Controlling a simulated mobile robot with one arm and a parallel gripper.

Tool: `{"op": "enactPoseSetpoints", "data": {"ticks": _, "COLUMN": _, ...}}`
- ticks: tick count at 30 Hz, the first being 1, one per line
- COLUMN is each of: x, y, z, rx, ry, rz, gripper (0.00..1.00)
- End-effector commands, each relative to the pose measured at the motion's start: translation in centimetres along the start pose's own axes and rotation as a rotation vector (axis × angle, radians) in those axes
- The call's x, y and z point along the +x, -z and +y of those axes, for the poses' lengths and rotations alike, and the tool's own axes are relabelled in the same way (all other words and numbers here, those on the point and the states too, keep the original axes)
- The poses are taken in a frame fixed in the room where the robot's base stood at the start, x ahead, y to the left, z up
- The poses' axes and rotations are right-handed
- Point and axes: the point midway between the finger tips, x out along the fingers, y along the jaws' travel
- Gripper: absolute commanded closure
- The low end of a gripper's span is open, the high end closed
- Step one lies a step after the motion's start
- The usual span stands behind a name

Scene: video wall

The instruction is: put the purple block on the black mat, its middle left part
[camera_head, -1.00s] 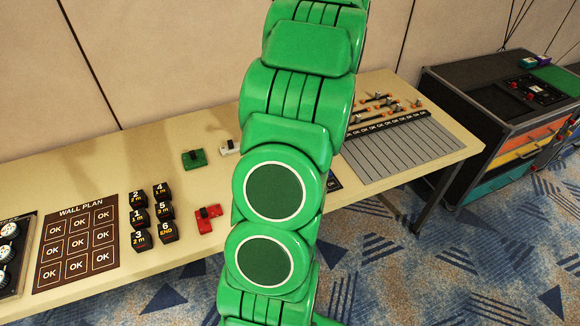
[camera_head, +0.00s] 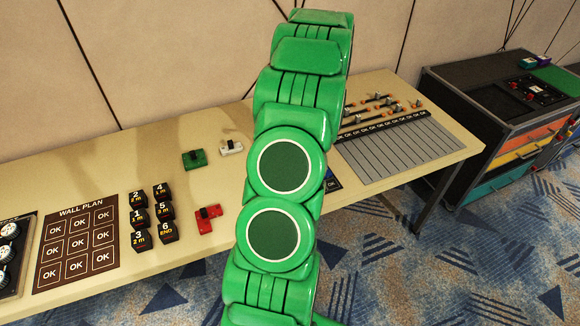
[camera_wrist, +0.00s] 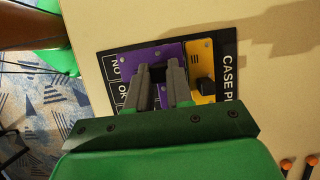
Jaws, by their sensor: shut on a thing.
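My gripper (camera_wrist: 163,72) is shut on the purple block (camera_wrist: 136,59) in the wrist view. The block is over the black mat (camera_wrist: 228,47), which has white lettering along its edges. I cannot tell whether the block touches the mat or hangs just above it. A yellow block (camera_wrist: 205,62) with a black knob is on the mat right beside the purple block.
Green (camera_head: 194,159), white (camera_head: 231,147) and red (camera_head: 208,219) blocks lie on the table left of my arm. Several black numbered cubes (camera_head: 138,217) stand by the brown WALL PLAN board (camera_head: 76,247). A grey slotted panel (camera_head: 400,150) is on the right.

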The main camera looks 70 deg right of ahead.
Motion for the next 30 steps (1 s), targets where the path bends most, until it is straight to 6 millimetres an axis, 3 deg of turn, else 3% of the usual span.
{"op": "enactPoseSetpoints", "data": {"ticks": 9, "x": 2.9, "y": 1.3, "z": -0.2, "rx": 0.001, "ry": 0.001, "rz": 0.0, "gripper": 1.0}}
{"op": "enactPoseSetpoints", "data": {"ticks": 21, "x": 3.3, "y": 1.4, "z": -0.2, "rx": 0.0, "ry": 0.0, "rz": 0.0, "gripper": 1.0}}
{"op": "enactPoseSetpoints", "data": {"ticks": 22, "x": 3.3, "y": 1.4, "z": -0.2, "rx": 0.0, "ry": 0.0, "rz": 0.0, "gripper": 0.75}}
{"op": "enactPoseSetpoints", "data": {"ticks": 24, "x": 3.2, "y": 1.4, "z": -0.2, "rx": 0.0, "ry": 0.0, "rz": 0.0, "gripper": 0.64}}
{"op": "enactPoseSetpoints", "data": {"ticks": 26, "x": 3.2, "y": 1.4, "z": -0.2, "rx": 0.0, "ry": 0.0, "rz": 0.0, "gripper": 0.55}}
{"op": "enactPoseSetpoints", "data": {"ticks": 30, "x": 3.2, "y": 1.4, "z": -0.2, "rx": 0.0, "ry": 0.0, "rz": 0.0, "gripper": 0.54}}
